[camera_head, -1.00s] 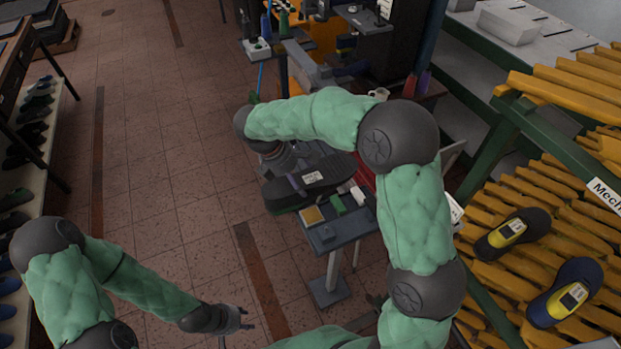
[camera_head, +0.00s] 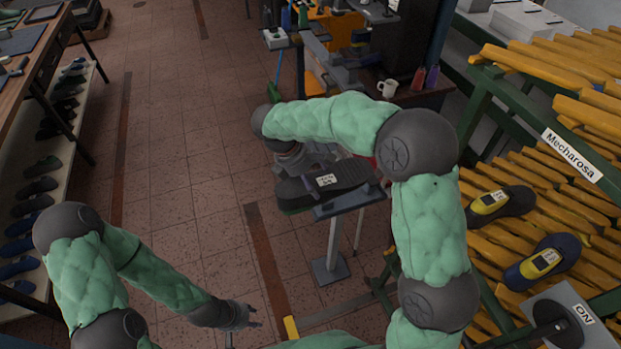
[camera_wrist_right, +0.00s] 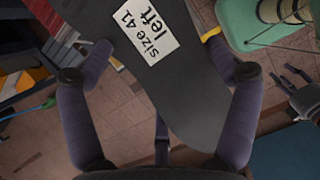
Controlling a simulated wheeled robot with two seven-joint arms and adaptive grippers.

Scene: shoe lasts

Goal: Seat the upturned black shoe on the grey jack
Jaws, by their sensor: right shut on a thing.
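The black shoe (camera_head: 355,172) is upturned, sole up, with a white label; the wrist view (camera_wrist_right: 185,90) reads "size 41 left". My right gripper (camera_head: 311,186) is shut on it, its purple fingers either side in the wrist view (camera_wrist_right: 157,50). In the head view the shoe overlaps the top of a grey stand; I cannot tell whether they touch. A blue-grey fixture (camera_head: 322,65) at the back looks like a jack, but I cannot tell for certain. My left gripper (camera_head: 256,317) is empty and open, low at the front.
The grey stand (camera_head: 333,235) has a small top, a post and a square foot. Yellow slatted racks (camera_head: 530,175) with lasts are at right. A white mug (camera_head: 387,88) is on the back bench. A shoe shelf (camera_head: 60,150) is at left.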

